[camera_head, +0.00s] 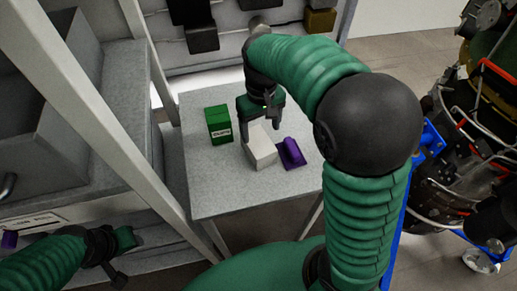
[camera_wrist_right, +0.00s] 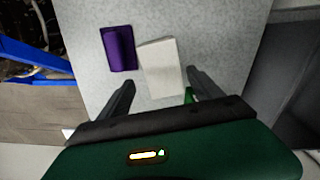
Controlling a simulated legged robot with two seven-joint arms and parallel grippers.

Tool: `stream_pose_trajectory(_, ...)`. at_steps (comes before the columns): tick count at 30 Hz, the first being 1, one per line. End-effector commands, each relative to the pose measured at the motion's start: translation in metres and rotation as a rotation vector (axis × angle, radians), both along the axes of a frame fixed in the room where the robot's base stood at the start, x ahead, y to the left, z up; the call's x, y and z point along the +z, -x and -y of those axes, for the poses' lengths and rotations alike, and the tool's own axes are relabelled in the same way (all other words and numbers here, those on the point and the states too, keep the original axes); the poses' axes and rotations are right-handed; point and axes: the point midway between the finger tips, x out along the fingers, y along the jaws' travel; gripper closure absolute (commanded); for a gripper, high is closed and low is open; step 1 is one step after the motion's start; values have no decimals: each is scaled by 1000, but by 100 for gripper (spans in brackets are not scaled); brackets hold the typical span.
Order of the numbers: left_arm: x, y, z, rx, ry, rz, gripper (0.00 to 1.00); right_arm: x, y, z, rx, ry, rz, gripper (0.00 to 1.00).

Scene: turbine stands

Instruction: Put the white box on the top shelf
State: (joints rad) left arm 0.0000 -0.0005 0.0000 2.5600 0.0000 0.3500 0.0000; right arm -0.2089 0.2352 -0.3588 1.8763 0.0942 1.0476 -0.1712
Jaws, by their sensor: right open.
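The white box (camera_head: 260,150) stands on a small grey table, between a green box and a purple object. My right gripper (camera_head: 263,124) is directly above and behind the white box in the head view, with its fingers apart. In the right wrist view the white box (camera_wrist_right: 162,67) lies ahead of the open gripper (camera_wrist_right: 160,88), between the lines of the two fingers and not held. My left gripper (camera_head: 112,262) is low at the left in the head view; its jaws are too unclear to read. I cannot make out which surface is the top shelf.
A green box (camera_head: 218,124) and a purple object (camera_head: 291,153) stand close on either side of the white box on the table (camera_head: 205,185). A grey shelf unit with pale posts (camera_head: 85,90) is at the left. Machinery with a blue frame (camera_head: 440,140) is at the right.

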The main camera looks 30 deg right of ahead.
Motion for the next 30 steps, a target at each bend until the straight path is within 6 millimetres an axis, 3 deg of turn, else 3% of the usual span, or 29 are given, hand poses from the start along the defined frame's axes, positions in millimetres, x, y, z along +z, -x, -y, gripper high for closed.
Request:
stream_pose_trajectory(4, -2, 0, 0, 0, 0, 0, 55, -37, 0, 0, -1, 0, -4, 25)
stream_pose_trajectory(11, -1, 0, 0, 0, 0, 0, 55, -62, -1, -1, -1, 1, -1, 25)
stream_pose_trajectory(18, 0, 0, 0, 0, 0, 0, 55, -102, -5, -3, 0, 0, -1, 25)
stream_pose_trajectory(25, -1, 0, 0, 0, 0, -1, 55, -104, -5, -4, -1, -1, 3, 25)
stream_pose_trajectory(30, -1, 0, 0, 0, 0, -1, 55, -103, -5, -4, -1, -1, 2, 48)
